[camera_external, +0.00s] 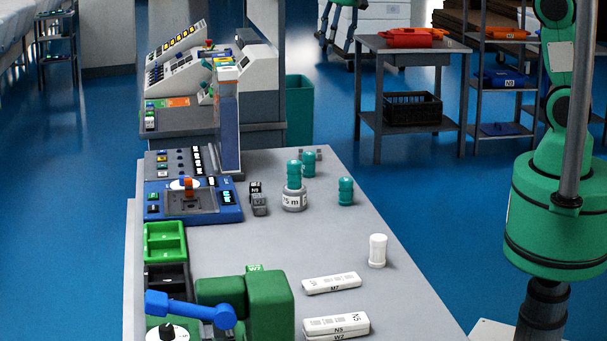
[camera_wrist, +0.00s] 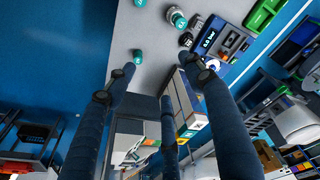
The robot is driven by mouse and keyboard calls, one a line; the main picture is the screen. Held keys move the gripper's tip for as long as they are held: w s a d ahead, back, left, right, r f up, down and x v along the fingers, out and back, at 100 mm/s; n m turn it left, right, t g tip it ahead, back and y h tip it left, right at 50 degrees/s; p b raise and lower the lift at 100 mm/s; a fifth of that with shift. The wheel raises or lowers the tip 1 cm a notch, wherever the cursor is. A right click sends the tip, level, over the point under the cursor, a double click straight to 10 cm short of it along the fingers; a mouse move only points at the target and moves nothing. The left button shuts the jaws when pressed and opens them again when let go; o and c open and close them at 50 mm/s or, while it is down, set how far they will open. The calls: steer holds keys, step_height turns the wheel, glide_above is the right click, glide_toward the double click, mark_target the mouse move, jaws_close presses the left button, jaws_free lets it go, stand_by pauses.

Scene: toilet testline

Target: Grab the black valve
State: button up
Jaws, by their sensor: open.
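Two small dark, labelled pieces stand close together on the grey table, right of the blue panel unit. The rear one (camera_external: 255,188) is black and the front one (camera_external: 260,206) is greyer; I cannot tell for sure which is the black valve. In the wrist view the dark pieces (camera_wrist: 195,23) (camera_wrist: 187,40) lie near the top, beyond the right finger. My gripper (camera_wrist: 160,68) has its dark blue fingers spread wide and nothing between them. It is apart from the pieces and out of frame in the external view.
Teal-capped cylinders (camera_external: 346,190) stand nearby, one on a round white base (camera_external: 293,201). The blue panel unit (camera_external: 225,205) and a tall column (camera_external: 228,125) stand left and behind. A white cylinder (camera_external: 377,250) and white boxes (camera_external: 332,283) are nearer. The table's middle is clear.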

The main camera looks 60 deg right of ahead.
steer(key=w+a+f+n+g+p, duration=0.1)
steer(key=w+a+f, duration=0.2)
steer(key=w+f, duration=0.3)
steer(key=w+a+f+n+p, duration=0.1)
steer(key=w+a+f, duration=0.2)
steer(key=w+f, duration=0.4)
steer(key=n+g, duration=0.1)
glide_above(257, 184)
step_height(257, 184, down, 17)
steer(key=shift+a+p, duration=0.15)
steer(key=shift+p, duration=0.3)
steer(key=shift+f, duration=4.25)
steer(key=shift+f, duration=0.1)
steer(key=shift+f, duration=2.5)
